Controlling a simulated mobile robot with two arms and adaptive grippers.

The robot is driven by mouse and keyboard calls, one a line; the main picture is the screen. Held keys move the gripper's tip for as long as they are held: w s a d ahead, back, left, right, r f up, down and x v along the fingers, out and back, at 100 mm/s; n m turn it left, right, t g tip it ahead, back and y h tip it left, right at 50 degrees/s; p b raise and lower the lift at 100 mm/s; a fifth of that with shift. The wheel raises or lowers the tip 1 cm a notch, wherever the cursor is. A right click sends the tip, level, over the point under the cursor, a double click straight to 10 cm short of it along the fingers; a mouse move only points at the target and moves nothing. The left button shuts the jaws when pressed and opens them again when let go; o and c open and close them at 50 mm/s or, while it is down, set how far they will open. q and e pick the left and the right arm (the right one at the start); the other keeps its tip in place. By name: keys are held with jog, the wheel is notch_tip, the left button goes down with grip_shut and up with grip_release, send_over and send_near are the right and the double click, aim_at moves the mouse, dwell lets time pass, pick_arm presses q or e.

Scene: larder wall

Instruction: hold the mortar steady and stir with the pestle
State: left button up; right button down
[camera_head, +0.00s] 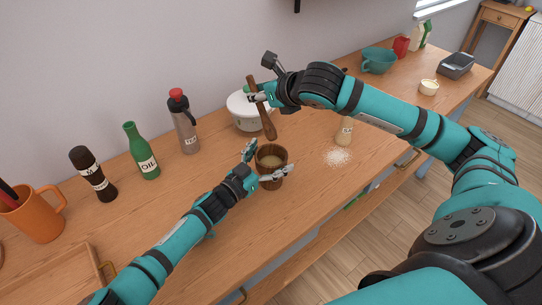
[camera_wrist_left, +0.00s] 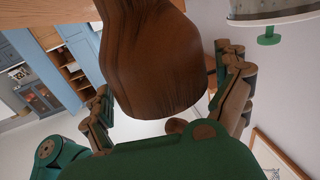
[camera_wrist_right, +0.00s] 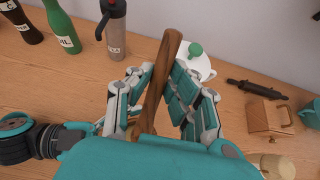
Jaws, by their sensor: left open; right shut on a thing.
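The brown wooden mortar (camera_head: 270,168) stands upright on the counter in the head view; it fills the middle of the left wrist view (camera_wrist_left: 150,55). My left gripper (camera_head: 263,163) is open, with one finger on each side of the mortar. In the left wrist view the fingers flank it, and I cannot tell whether they touch it. My right gripper (camera_head: 259,97) is shut on the wooden pestle (camera_head: 267,122) and holds it tilted above the mortar, its thick end down near the far rim. The pestle also crosses the right wrist view (camera_wrist_right: 160,80).
A white lidded pot (camera_head: 243,112) stands behind the mortar. A flask (camera_head: 185,125), a green oil bottle (camera_head: 141,152) and a dark bottle (camera_head: 92,175) stand to the left. White grains (camera_head: 338,157) lie spilled to the right, near a small jar (camera_head: 345,133).

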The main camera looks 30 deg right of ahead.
pick_arm(q)
jog(key=shift+w+d, duration=0.1)
jog(key=shift+d, duration=0.15)
pick_arm(e)
jog(key=shift+a, duration=0.1)
pick_arm(q)
jog(key=c, duration=1.2)
jog(key=o, duration=0.7)
jog(key=c, duration=0.6)
